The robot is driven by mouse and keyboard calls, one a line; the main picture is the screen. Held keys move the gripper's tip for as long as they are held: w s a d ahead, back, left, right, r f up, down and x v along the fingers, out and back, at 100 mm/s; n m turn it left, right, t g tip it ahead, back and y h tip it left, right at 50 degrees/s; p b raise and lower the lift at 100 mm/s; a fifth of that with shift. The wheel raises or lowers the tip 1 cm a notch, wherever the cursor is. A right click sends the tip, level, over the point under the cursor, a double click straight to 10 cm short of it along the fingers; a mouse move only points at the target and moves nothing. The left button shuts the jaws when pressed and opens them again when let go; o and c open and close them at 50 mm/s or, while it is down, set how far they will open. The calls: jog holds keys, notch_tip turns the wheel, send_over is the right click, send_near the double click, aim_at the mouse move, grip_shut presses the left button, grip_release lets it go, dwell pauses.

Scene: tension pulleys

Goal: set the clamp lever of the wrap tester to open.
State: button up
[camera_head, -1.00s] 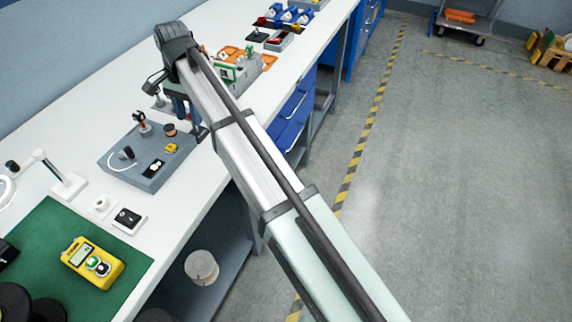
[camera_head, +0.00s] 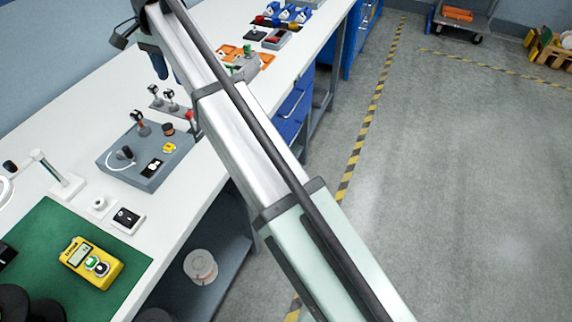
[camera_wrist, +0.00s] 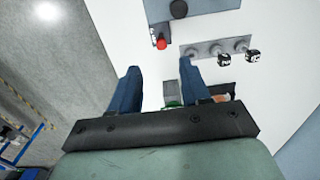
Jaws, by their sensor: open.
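A grey box-shaped bench unit (camera_head: 140,172) stands on the white bench, with a dark knob (camera_head: 137,117), a white curved piece and a yellow part on top. A small red-topped upright post (camera_head: 190,117) stands beside its right end; it also shows in the wrist view (camera_wrist: 161,43). I cannot tell for certain which part is the clamp lever of the wrap tester, or how it is set. My gripper (camera_wrist: 160,68) has its blue fingers apart with nothing held, above the bench. In the head view its fingers (camera_head: 165,73) are partly hidden by my arm.
A grey plate with several knobs (camera_wrist: 215,49) lies near the post. A grey device with green parts (camera_head: 243,67) and orange trays stands farther along. A yellow meter (camera_head: 91,262) lies on a green mat (camera_head: 48,222). Bare bench lies between.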

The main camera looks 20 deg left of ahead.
jog(key=w+d+f+g, duration=0.1)
jog(key=w+d+f, duration=0.2)
jog(key=d+f, duration=1)
jog(key=w+d+f+n+g+h, duration=0.1)
jog(key=w+d+f, duration=0.2)
jog(key=d+f, duration=1)
notch_tip(320, 180, down, 2)
jog(key=shift+d+f, duration=0.25)
jog(key=shift+w, duration=0.1)
